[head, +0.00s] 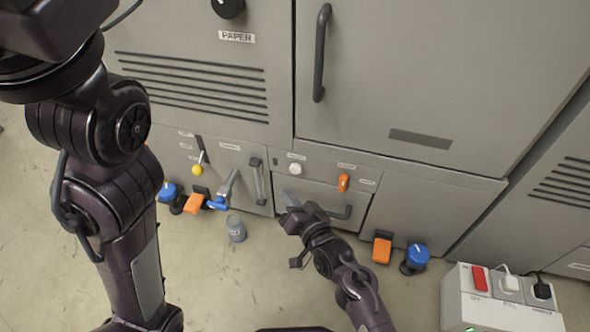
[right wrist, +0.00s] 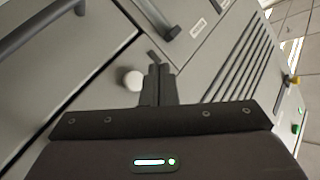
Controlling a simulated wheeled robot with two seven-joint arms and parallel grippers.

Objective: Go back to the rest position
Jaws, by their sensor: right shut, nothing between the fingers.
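My right gripper (head: 291,203) is in front of the low panel of the grey laminator cabinet (head: 410,80). In the right wrist view its two fingers (right wrist: 158,72) are together with nothing between them. A white round knob (head: 295,169) is on the panel just above the gripper; it also shows left of the fingers in the right wrist view (right wrist: 133,80). A dark drawer handle (head: 342,212) is just right of the gripper, and I cannot tell whether they touch. My left arm comes down the left side of the head view, and its gripper is not visible.
An orange switch (head: 344,182) is right of the knob. A yellow-tipped lever (head: 198,169) and a blue-handled valve (head: 222,202) are left. A small grey container (head: 236,229) stands on the floor. A power strip (head: 500,300) with a red switch is lower right. Open floor lies in front.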

